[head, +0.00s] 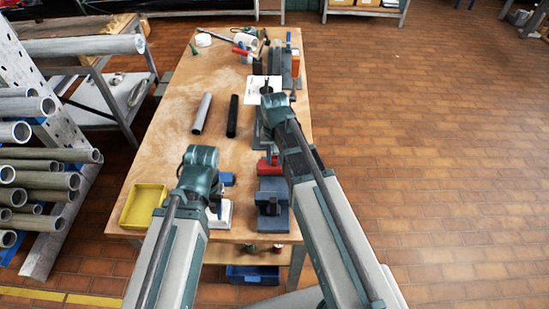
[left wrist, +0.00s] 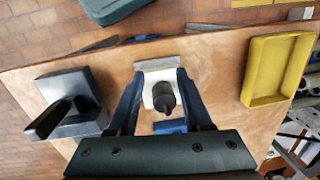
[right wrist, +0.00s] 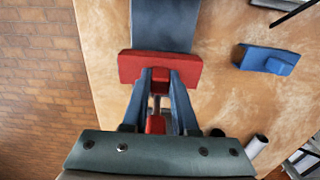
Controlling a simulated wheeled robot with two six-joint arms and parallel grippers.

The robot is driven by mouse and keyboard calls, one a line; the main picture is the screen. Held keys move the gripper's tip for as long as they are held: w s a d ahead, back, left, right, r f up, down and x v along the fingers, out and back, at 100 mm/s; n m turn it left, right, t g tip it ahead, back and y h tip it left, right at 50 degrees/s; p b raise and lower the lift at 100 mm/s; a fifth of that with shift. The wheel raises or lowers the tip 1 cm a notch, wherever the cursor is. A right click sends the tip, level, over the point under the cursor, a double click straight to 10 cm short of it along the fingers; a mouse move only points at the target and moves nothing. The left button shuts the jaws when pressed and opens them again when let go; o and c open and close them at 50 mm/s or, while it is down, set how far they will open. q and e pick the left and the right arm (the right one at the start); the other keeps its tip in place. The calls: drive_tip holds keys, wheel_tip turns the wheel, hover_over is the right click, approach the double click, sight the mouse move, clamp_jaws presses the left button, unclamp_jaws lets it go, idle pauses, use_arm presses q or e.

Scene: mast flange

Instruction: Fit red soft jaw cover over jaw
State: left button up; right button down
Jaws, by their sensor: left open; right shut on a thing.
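The red soft jaw cover (right wrist: 130,66) is a wide red block at the end of a grey-blue vise body (right wrist: 165,22) in the right wrist view. It also shows in the head view (head: 265,166). My right gripper (right wrist: 160,74) is shut on the cover; its fingertips meet its middle. A smaller red piece (right wrist: 156,124) shows between the fingers. I cannot tell how fully the cover sits on the jaw. My left gripper (left wrist: 162,78) is open above a white block (left wrist: 150,94) with a dark cylinder (left wrist: 163,98); its fingers appear on either side, apparently empty.
The vise (head: 272,205) stands at the bench's near right. A blue block (right wrist: 266,60) lies beside it. A yellow tray (head: 143,205) is at the near left corner. A grey tube (head: 202,113) and a black tube (head: 232,116) lie farther back. The bench's left middle is clear.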

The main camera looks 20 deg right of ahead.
drive_tip(key=c, duration=0.6)
unclamp_jaws()
use_arm(q)
wheel_tip(320, 180, up, 14)
drive_tip(key=p, duration=1.3)
drive_tip(key=shift+p, duration=0.4)
use_arm(e)
wheel_tip(320, 180, up, 14)
use_arm(q)
drive_tip(key=shift+f, duration=0.15)
use_arm(e)
drive_tip(key=shift+f, duration=0.15)
